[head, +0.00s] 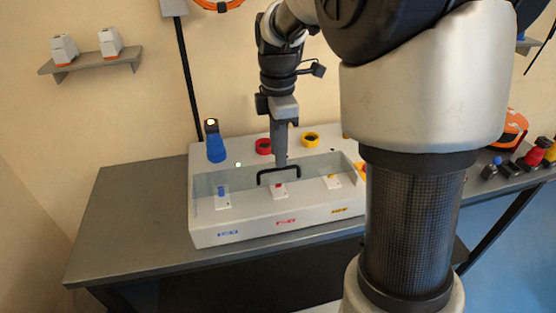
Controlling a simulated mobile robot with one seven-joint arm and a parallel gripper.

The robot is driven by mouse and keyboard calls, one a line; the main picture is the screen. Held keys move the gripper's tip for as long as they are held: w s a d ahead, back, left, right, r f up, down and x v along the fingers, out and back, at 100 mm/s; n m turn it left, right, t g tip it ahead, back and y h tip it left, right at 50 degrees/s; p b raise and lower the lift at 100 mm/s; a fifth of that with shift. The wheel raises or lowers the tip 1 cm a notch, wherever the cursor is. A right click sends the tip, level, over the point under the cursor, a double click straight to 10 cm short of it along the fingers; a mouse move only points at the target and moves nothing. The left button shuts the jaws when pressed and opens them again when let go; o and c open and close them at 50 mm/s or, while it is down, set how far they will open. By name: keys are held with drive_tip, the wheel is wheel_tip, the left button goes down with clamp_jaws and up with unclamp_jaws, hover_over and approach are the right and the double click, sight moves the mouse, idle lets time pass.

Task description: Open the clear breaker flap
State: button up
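The clear breaker flap (240,179) is a see-through, greenish panel on the light grey box (210,236). It appears down over the recess with the breakers, though its edges are hard to make out. A black bar handle (262,178) stands on it near the middle. Contact and finger gap cannot be made out.
The bench (125,220) is bare to the left. Coloured items (530,157) lie at the right. My arm hides the box's right end.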

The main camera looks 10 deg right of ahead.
drive_tip(key=shift+f, duration=1.55)
drive_tip(key=shift+c, duration=0.2)
clamp_jaws()
drive_tip(key=shift+w+r, duration=0.1)
